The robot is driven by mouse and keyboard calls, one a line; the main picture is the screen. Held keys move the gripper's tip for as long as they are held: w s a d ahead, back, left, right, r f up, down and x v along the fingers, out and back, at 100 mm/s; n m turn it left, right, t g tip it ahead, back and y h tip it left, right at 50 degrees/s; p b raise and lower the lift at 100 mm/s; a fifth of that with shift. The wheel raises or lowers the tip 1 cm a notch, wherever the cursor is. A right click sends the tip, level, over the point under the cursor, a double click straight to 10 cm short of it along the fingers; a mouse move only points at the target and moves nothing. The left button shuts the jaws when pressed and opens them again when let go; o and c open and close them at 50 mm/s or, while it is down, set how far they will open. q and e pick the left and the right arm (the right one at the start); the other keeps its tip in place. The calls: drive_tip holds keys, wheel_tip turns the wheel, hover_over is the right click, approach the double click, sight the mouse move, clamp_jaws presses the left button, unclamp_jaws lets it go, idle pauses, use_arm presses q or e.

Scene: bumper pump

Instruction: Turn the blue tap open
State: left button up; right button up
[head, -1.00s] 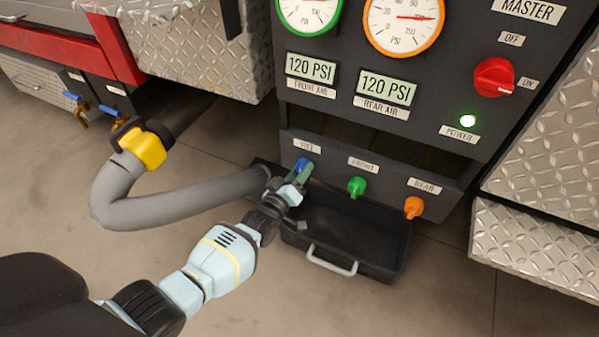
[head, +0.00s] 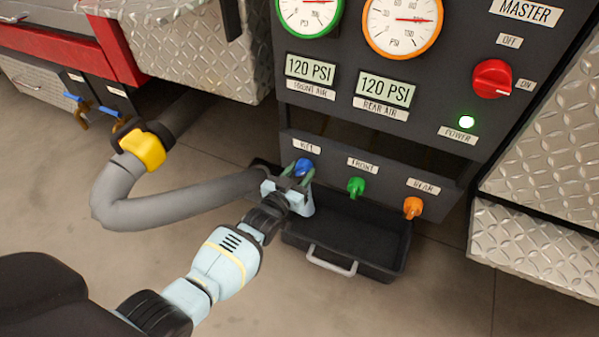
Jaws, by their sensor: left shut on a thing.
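The blue tap (head: 303,166) is on the lower dark panel under the WET label. My left gripper (head: 298,174) reaches it from the lower left, with its fingers on both sides of the tap, shut on it. The fingers hide part of the tap, so its exact angle is hard to tell. My right gripper is not in view.
A green tap (head: 356,186) and an orange tap (head: 413,207) sit to the right on the same panel. A black tray (head: 345,263) lies below. A grey hose (head: 190,205) with a yellow collar (head: 143,150) curves at left. The red master switch (head: 492,79) points toward ON.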

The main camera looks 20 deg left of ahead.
use_arm(q)
drive_tip(key=m, duration=0.5)
drive_tip(key=shift+y, duration=0.3)
drive_tip(key=shift+m+b, duration=0.35)
drive_tip(key=shift+m, duration=0.75)
drive_tip(key=shift+m+y, duration=0.3)
drive_tip(key=shift+m, duration=0.5)
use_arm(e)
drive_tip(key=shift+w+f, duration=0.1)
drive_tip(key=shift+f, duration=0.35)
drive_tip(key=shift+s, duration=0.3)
use_arm(q)
drive_tip(key=o, duration=0.9)
drive_tip(key=shift+o, duration=0.2)
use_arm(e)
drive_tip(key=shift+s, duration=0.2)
use_arm(q)
drive_tip(key=shift+s, duration=0.1)
